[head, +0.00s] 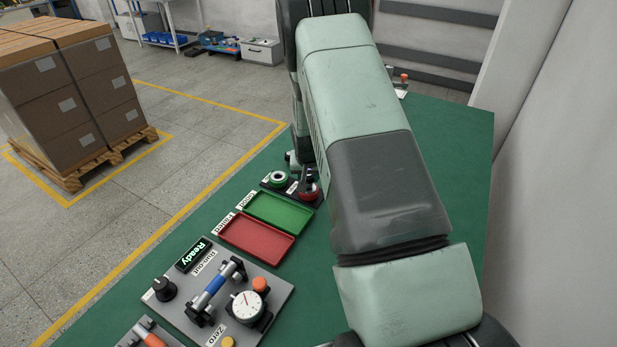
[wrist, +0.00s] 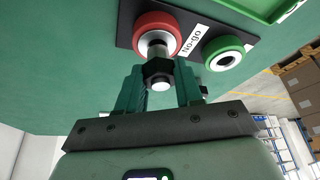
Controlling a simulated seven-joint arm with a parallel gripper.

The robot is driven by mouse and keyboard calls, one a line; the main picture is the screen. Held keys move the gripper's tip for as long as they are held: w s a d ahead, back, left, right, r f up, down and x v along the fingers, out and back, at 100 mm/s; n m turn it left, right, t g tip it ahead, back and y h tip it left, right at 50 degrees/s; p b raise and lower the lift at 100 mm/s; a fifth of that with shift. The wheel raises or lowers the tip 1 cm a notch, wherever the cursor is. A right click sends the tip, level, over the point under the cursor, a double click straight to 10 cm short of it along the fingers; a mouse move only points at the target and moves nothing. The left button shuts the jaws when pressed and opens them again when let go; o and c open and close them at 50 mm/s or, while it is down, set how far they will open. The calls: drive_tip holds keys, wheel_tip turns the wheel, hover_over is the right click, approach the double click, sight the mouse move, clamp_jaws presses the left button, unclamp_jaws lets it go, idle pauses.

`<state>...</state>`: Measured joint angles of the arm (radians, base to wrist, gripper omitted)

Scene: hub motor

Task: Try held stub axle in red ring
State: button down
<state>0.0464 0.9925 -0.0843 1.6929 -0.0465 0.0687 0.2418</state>
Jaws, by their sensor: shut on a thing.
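The red ring (wrist: 157,27) sits on a dark plate beside the label "No-go" in the wrist view; it also shows in the head view (head: 309,196), partly hidden by a dark part above it. The stub axle (wrist: 158,70) has a silver shaft and a black hexagonal collar. My gripper (wrist: 159,78) is shut on it, with green fingers on both sides of the collar. The shaft end lines up with the red ring's opening and meets it in the picture. I cannot tell how deep it sits. The head view mostly hides my gripper behind my arm.
A green ring (wrist: 224,54) stands beside the red one. A green tray (head: 278,213) and a red tray (head: 257,238) lie nearer, both empty. A grey gauge plate (head: 270,297) carries a blue-bodied axle (head: 215,287), a dial gauge (head: 247,307) and a "Ready" display (head: 193,255).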

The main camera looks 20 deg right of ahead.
drive_tip(key=shift+r, duration=0.3)
drive_tip(key=shift+r, duration=1.85)
